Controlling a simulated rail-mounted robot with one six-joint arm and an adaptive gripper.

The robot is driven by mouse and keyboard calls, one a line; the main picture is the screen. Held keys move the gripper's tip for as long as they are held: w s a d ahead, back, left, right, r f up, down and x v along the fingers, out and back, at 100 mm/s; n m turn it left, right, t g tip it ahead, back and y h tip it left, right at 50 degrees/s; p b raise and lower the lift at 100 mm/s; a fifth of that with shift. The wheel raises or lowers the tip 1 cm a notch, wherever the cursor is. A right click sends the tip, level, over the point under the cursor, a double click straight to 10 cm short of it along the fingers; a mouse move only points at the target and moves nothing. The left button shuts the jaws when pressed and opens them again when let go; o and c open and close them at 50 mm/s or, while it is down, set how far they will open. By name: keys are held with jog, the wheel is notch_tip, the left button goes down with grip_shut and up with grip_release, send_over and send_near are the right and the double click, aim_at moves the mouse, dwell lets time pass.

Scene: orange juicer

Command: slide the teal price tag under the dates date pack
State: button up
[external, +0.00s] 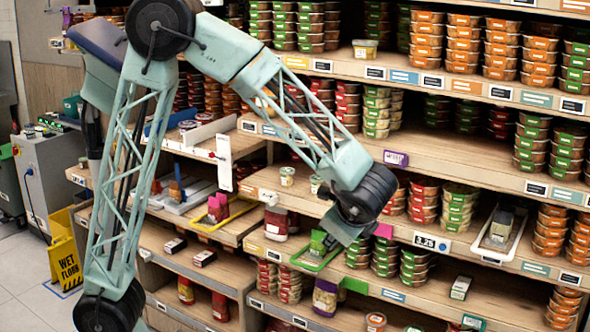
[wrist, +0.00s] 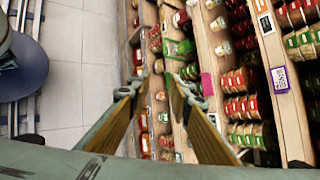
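Several teal tags sit on the shelf edges in the external view: one on the upper edge (external: 405,76), one right of it (external: 537,99), one on the low middle edge (external: 393,295) and one at the lower right (external: 535,268). I cannot tell which is the task's tag. Packs lie in a green tray (external: 306,262) and a white tray (external: 483,245); their labels are too small to tell which holds dates. My gripper (external: 338,236) hangs in front of the middle shelf, close to the green tray. In the wrist view my gripper (wrist: 156,82) has its fingers apart, with nothing held between them.
A purple tag (external: 395,158) and a pink tag (external: 384,230) stick out from shelf edges; both show in the wrist view, purple (wrist: 278,80) and pink (wrist: 207,84). Stacked tubs (external: 425,38) crowd the shelves. A yellow wet-floor sign (external: 66,255) stands at left.

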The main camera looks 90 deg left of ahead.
jog(key=w+a+f+m+t+y, duration=0.1)
jog(key=w+f+m+y, duration=0.15)
jog(key=w+f, duration=0.5)
jog(key=w+a+f+m+t+y, duration=0.1)
jog(key=w+a+f+m, duration=0.2)
jog(key=w, duration=0.7)
jog(key=w+f+m+t+y, duration=0.25)
jog(key=w+f, duration=0.35)
jog(key=w, duration=0.3)
jog(key=m+t, duration=0.7)
jog(key=m, duration=0.2)
send_near(481, 331)
jog(key=v, duration=0.4)
jog(key=shift+s+d+r+b, duration=0.15)
jog(key=shift+r+b, duration=0.1)
jog(key=shift+b, duration=0.15)
jog(key=shift+f+b+x, duration=0.15)
jog(key=shift+b+x, duration=0.2)
jog(key=shift+x, duration=3.1)
jog(key=shift+f+b+x, duration=0.1)
jog(key=shift+b+x, duration=0.2)
jog(key=shift+x, duration=3.15)
grip_shut()
